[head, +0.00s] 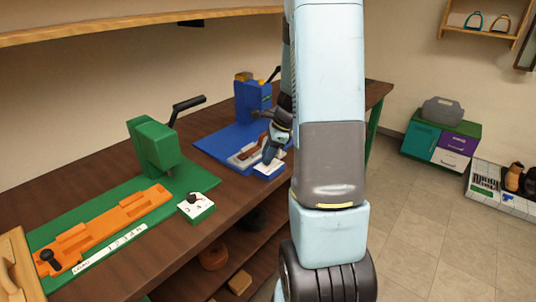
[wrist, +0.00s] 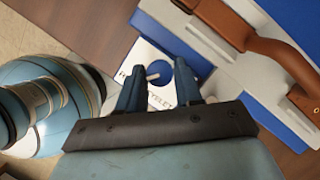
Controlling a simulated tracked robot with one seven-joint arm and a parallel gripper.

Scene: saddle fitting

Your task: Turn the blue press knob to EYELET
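The blue press (head: 252,103) stands on a blue base at the back of the bench. A white dial block (head: 268,168) sits at the front corner of that base. In the wrist view the block carries the round blue press knob (wrist: 184,82) with a white pointer bar (wrist: 153,76). Part of the lettering, ending like EYELET, shows below the knob; other lettering at the left is partly covered. My gripper (wrist: 168,66) is open, its two dark blue fingers apart over the block with the knob between them in the picture. I cannot tell whether they touch the knob.
A brown strap piece (wrist: 270,40) lies in a pale holder beside the block. The green press (head: 152,145) has an orange fixture (head: 105,225) and its own white dial block (head: 196,207) at the left. Coloured boxes (head: 440,142) stand on the floor at right.

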